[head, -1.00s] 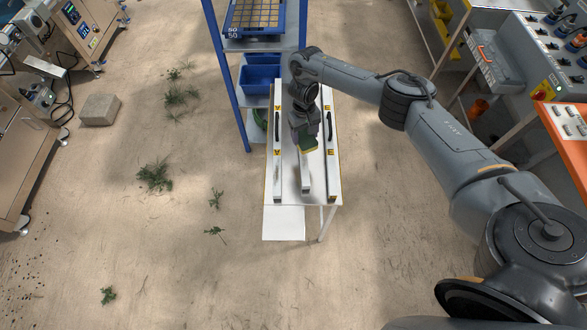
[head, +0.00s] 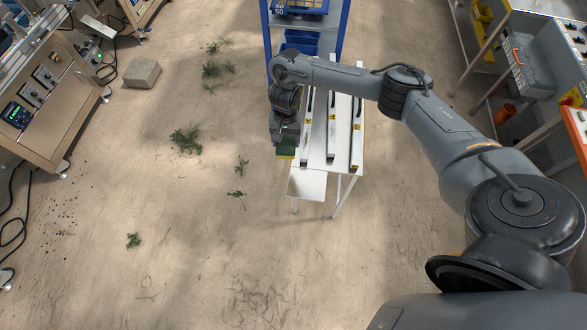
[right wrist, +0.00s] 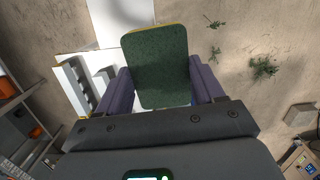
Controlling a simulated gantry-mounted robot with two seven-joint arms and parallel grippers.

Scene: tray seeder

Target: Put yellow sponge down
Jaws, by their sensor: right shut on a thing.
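The sponge (head: 286,152) has a dark green scouring face with a thin yellow edge. My right gripper (head: 284,141) is shut on it and holds it at the left edge of the narrow white table. In the right wrist view the sponge (right wrist: 158,70) shows its green face between the two fingers of the right gripper (right wrist: 162,85). I cannot tell its height above the table or whether it touches anything. My left gripper is not in view.
Long white bars (head: 331,130) with black handles lie on the white table (head: 344,167). A lower white shelf (head: 307,183) juts out at its front. A blue rack (head: 345,25) stands behind. The floor to the left is open, with weeds (head: 186,140) and a block (head: 142,73).

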